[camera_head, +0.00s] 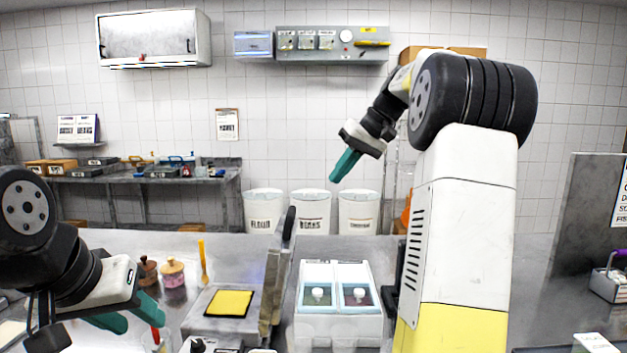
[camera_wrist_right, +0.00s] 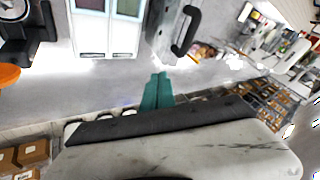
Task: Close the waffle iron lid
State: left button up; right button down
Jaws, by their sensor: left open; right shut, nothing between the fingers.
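The waffle iron (camera_head: 205,322) stands on the counter with a yellow square (camera_head: 230,303) in its base plate. Its lid (camera_head: 275,275) stands open, nearly upright, at the right side of the base, with a dark handle (camera_head: 290,222) at its top. The handle also seems to show in the right wrist view (camera_wrist_right: 187,32). My right gripper (camera_head: 345,165) is shut and empty, raised in the air above and to the right of the lid, apart from it; its teal fingers show in the wrist view (camera_wrist_right: 158,90). My left gripper (camera_head: 140,312) is open, left of the iron.
A white two-compartment container (camera_head: 338,325) stands right of the lid. Two small jars (camera_head: 173,272) and a yellow utensil (camera_head: 203,262) stand behind the iron at left. Several white bins (camera_head: 310,212) stand beyond the counter. Bare counter lies behind the iron.

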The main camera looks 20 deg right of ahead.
jog(key=w+a+f, duration=0.2)
jog(key=a+f, duration=0.5)
jog(key=shift+a, duration=0.4)
jog(key=shift+w, duration=0.1)
